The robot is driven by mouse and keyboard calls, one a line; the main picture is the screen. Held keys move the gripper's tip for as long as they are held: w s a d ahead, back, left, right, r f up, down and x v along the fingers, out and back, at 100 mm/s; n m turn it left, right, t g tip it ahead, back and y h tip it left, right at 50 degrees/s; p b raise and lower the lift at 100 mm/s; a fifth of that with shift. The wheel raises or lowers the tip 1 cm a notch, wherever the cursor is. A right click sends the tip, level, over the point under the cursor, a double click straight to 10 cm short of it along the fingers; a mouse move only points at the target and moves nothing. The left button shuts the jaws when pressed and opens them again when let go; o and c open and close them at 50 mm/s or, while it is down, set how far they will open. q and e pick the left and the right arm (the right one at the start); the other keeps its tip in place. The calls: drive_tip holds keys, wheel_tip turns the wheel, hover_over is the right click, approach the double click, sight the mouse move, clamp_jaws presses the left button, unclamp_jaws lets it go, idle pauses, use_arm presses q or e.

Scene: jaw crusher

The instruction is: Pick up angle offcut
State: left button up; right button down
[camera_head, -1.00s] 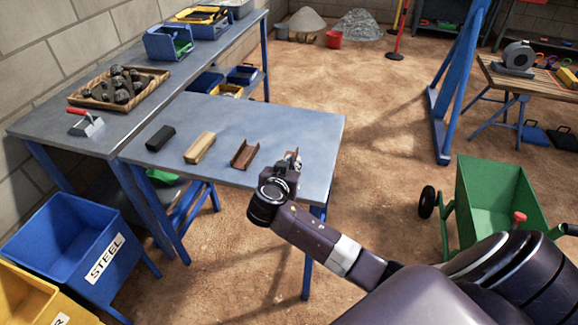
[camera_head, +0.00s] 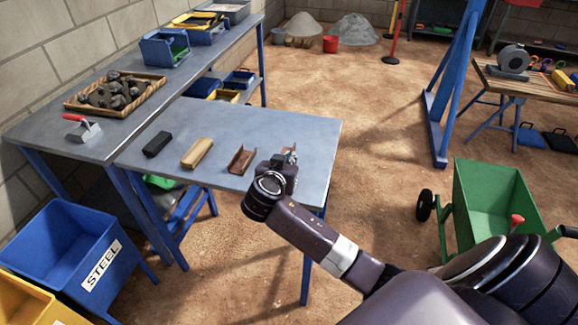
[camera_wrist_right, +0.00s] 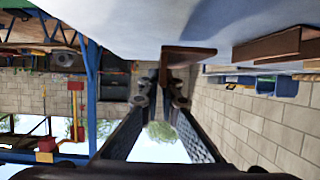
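The angle offcut (camera_head: 290,149) is a small rusty brown piece at the right front of the blue-grey table. It is partly hidden behind my right gripper (camera_head: 285,160). In the right wrist view the offcut (camera_wrist_right: 188,54) sits at the fingertips of my right gripper (camera_wrist_right: 164,84), which are close together on it. It appears slightly raised off the tabletop. My left gripper is not in view.
On the table (camera_head: 300,125), a rusty channel piece (camera_head: 242,159), a tan block (camera_head: 197,153) and a black block (camera_head: 158,144) lie to the left. A blue STEEL bin (camera_head: 60,250) stands at lower left. A green cart (camera_head: 490,200) stands right.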

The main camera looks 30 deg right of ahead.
wheel_tip(320, 180, up, 16)
